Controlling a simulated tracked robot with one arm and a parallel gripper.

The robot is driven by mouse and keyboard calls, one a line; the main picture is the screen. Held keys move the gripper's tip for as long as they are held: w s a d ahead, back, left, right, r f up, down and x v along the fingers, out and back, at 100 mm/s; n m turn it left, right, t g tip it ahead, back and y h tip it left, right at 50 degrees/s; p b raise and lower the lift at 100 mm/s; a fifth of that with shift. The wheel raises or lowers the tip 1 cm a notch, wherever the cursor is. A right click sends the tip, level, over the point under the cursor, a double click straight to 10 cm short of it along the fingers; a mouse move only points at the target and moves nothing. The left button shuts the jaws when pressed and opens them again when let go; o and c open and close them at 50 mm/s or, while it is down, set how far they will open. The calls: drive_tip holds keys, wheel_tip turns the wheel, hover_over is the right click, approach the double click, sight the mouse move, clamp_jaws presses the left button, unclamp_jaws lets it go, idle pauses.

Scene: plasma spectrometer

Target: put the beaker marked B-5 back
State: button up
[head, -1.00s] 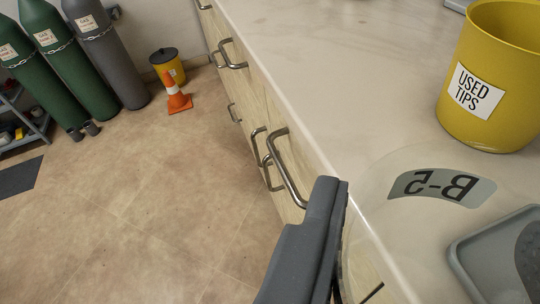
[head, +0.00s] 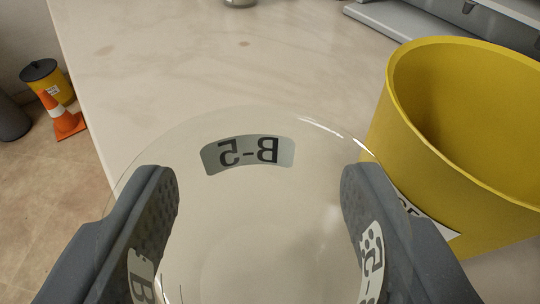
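The clear glass beaker marked B-5 (head: 245,200) fills the lower middle of the head view. Its grey label reads mirrored on the far wall, and further labels show along its sides against my fingers. My gripper (head: 258,215) has one dark grey finger on each side of the beaker, pressed to its walls, and is shut on it. The beaker looks upright and empty. Its base is hard to make out, so I cannot tell if it touches the bench.
A yellow used-tips bin (head: 410,125) stands close at the right, just beyond my right finger. The pale bench top (head: 210,60) is clear ahead. Grey equipment (head: 440,20) stands at the back right. An orange cone (head: 60,115) and a lidded yellow bin (head: 50,82) are on the floor at left.

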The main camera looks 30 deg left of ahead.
sight(263, 219)
drive_tip(key=shift+w+a, duration=0.15)
drive_tip(key=shift+w, duration=0.15)
drive_tip(key=shift+f, duration=0.1)
wheel_tip(263, 219, down, 4)
drive_tip(key=shift+r+b, duration=0.25)
drive_tip(key=shift+b, duration=0.8)
drive_tip(key=shift+r, duration=0.1)
drive_tip(key=o, duration=1)
